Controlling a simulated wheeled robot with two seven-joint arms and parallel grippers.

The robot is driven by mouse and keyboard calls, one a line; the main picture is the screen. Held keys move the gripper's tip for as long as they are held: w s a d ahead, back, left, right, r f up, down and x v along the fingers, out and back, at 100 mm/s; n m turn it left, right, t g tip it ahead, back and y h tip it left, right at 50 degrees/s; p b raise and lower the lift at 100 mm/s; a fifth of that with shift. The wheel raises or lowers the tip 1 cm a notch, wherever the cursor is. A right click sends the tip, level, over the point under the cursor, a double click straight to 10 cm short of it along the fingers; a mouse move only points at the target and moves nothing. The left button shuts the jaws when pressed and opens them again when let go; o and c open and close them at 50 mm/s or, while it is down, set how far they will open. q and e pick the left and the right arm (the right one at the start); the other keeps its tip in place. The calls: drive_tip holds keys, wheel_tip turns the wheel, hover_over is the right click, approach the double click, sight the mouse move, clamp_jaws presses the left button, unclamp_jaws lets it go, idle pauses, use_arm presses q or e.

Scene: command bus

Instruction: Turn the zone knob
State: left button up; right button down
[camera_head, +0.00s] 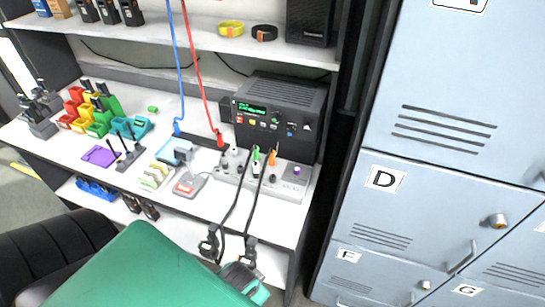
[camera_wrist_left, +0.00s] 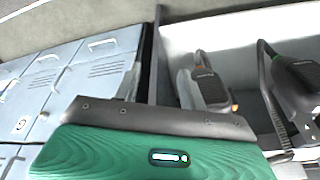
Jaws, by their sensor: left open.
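A grey control panel (camera_head: 230,187) lies on the desk in front of a black radio unit (camera_head: 285,100) with a lit green display. A knob with a purple top (camera_head: 296,170) sits at the panel's right end. No label I can read tells which is the zone knob. My left gripper (camera_head: 250,283) is low in front of the desk, below the panel and apart from it. My green arm hides much of it; its jaws are open and I see nothing held. My right gripper is not in view.
Two black handsets (camera_head: 209,243) (camera_head: 248,252) hang on cords at the desk front, close to my left gripper; handsets also show in the left wrist view (camera_wrist_left: 208,88). Blue lockers (camera_head: 440,90) stand right. Bins and pads crowd the left desk. Blue and red cords hang above.

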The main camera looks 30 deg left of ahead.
use_arm(q)
wheel_tip(320, 180, up, 5)
drive_tip(key=w, duration=0.1)
drive_tip(key=n+t+y, duration=0.4)
drive_tip(key=n+t, duration=0.1)
drive_tip(key=t, duration=0.9)
approach(274, 120)
drive_tip(key=p+x, duration=0.3)
drive_tip(key=x, duration=0.5)
drive_tip(key=shift+w, duration=0.35)
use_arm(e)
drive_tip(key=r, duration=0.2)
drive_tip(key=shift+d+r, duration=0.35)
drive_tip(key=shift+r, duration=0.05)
use_arm(q)
clamp_jaws()
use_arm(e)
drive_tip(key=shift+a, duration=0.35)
